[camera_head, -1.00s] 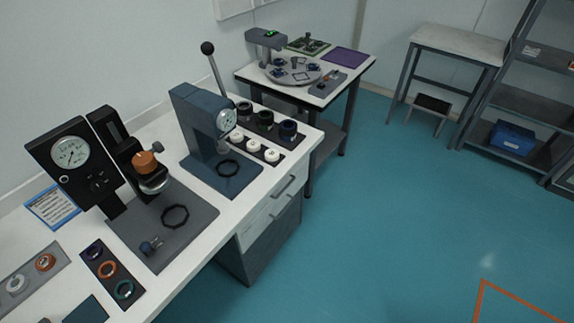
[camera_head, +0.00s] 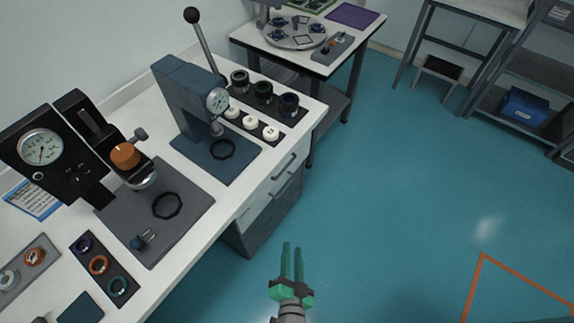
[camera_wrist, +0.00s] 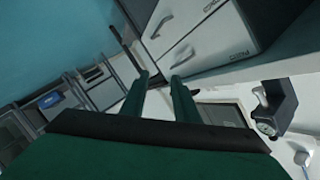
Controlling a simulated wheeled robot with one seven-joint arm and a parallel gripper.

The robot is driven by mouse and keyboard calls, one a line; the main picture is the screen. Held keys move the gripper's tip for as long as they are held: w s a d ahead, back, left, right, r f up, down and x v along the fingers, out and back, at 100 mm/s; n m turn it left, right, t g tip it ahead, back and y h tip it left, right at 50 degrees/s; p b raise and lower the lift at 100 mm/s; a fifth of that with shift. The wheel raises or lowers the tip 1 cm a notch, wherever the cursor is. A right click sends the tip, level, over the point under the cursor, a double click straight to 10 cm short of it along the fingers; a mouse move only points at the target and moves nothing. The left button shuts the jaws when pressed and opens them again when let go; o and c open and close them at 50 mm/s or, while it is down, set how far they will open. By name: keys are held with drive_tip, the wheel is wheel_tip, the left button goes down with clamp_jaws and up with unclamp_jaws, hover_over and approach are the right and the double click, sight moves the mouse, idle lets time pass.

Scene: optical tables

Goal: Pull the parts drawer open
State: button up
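The drawer unit (camera_head: 262,216) stands under the right end of the long white bench. It has light drawer fronts with bar handles, above a dark lower part. The upper handle (camera_head: 284,167) and lower handle (camera_head: 287,186) show in the head view. My gripper (camera_head: 292,246) has green fingers, parted and empty. It is in front of the unit, apart from the handles, and it also shows in the wrist view (camera_wrist: 158,78).
The bench (camera_head: 215,222) carries a blue press (camera_head: 185,105), a gauge stand (camera_head: 60,150) and trays of small parts. A second table (camera_head: 340,62) stands behind. Blue floor (camera_head: 410,190) is clear on the right.

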drive_tip(key=w+f+m+y, duration=0.1)
drive_tip(key=w+m, duration=0.2)
drive_tip(key=w, duration=0.8)
drive_tip(key=m+t+y, duration=0.1)
drive_tip(key=m+y, duration=0.1)
drive_tip(key=m, duration=0.1)
approach(287, 165)
drive_tip(key=x, duration=1)
drive_tip(key=shift+f, duration=0.3)
drive_tip(key=shift+c, duration=0.3)
clamp_jaws()
